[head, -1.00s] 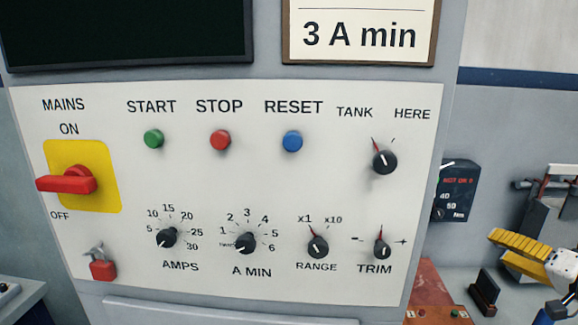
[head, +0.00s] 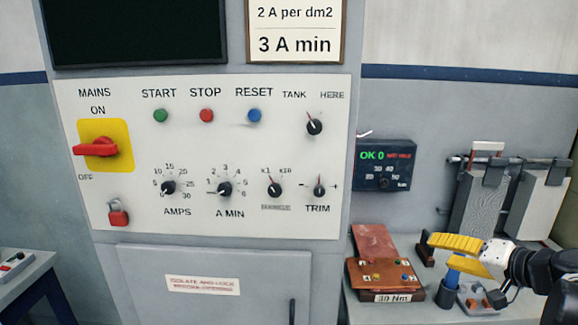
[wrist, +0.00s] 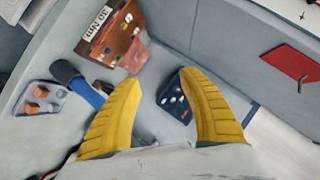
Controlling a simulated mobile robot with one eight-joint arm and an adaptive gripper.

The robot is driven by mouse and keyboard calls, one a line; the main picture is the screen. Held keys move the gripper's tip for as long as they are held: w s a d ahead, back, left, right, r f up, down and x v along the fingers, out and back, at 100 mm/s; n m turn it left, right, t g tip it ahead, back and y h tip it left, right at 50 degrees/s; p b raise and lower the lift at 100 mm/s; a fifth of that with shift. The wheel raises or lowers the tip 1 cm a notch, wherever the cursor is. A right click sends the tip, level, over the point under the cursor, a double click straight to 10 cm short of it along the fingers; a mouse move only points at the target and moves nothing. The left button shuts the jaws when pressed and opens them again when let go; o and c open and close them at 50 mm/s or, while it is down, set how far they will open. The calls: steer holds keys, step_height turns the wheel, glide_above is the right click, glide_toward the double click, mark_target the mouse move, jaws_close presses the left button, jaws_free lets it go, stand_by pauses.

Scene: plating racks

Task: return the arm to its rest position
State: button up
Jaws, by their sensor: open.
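My gripper (head: 446,255) is at the lower right of the head view, above the bench on the right. Its two yellow fingers are spread apart. In the wrist view the gripper (wrist: 160,80) is open and nothing sits between the fingertips. A blue-handled tool (head: 449,284) stands just below the gripper in the head view. In the wrist view this tool (wrist: 88,92) lies left of the left finger, outside the jaws. Part of my arm runs out of the head view at the right edge.
The control panel (head: 240,140) with its red mains handle (head: 96,147) fills the left. A wooden block with a torque label (head: 385,277), a dark display box (head: 385,165) and grey racks (head: 482,205) are near the gripper. The bench (head: 360,308) has some clear surface at front.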

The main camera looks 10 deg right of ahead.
steer(key=s+a+f+n+g, duration=0.1)
steer(key=a+f+n+g, duration=0.1)
steer(key=a, duration=0.6)
steer(key=s+a+f+n+g, duration=0.1)
steer(key=a+f+g, duration=0.1)
steer(key=a, duration=0.5)
steer(key=s+a+f+n+g+h, duration=0.1)
steer(key=s+a+n, duration=0.4)
steer(key=s+a, duration=0.5)
steer(key=shift+a+f+g+h, duration=0.3)
steer(key=shift+a+f+h, duration=0.4)
steer(key=shift+f, duration=0.25)
